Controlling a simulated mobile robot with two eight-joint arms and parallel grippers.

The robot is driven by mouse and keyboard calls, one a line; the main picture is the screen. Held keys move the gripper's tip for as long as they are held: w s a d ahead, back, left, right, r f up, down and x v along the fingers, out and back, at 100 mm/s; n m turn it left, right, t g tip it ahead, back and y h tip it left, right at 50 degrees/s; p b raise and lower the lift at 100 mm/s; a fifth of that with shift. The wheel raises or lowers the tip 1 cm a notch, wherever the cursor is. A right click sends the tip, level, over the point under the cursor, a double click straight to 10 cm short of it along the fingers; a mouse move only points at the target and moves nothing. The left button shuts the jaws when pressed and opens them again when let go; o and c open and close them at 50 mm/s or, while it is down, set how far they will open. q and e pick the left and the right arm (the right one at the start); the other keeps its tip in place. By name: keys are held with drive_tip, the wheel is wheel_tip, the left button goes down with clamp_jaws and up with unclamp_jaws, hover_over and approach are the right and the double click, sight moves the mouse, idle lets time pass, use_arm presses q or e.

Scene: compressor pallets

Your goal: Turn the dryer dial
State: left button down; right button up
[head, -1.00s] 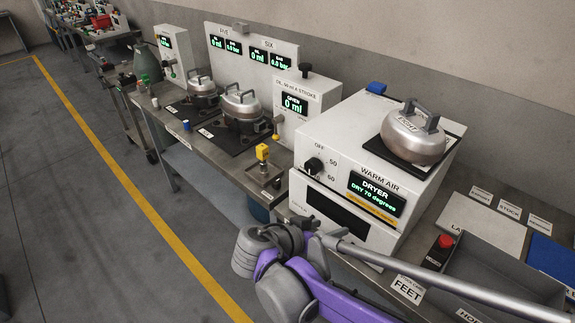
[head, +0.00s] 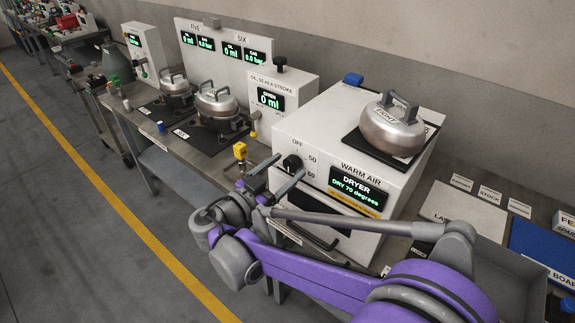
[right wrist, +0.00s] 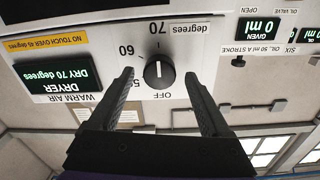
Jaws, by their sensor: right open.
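The dryer (head: 345,150) is a white box marked WARM AIR, and its display (head: 355,192) reads DRY 70 degrees. Its black round dial (head: 292,162) is at the front's upper left and also shows in the right wrist view (right wrist: 158,72), upside down. The dial's white line lies along the OFF to 70 direction; which end points is unclear. My right gripper (head: 290,166) is open at the dial; in the right wrist view its fingers (right wrist: 161,78) stand on either side of the dial, with gaps. My left gripper is not in view.
A metal lidded pot (head: 392,128) marked EIGHT sits on a black pad on the dryer. A yellow-topped part (head: 240,150) stands left of the dryer. The oil unit (head: 268,92) is behind it. A grey tray (head: 490,285) lies to the right.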

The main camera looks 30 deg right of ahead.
drive_tip(key=shift+w+d, duration=0.25)
drive_tip(key=shift+d, duration=0.4)
clamp_jaws()
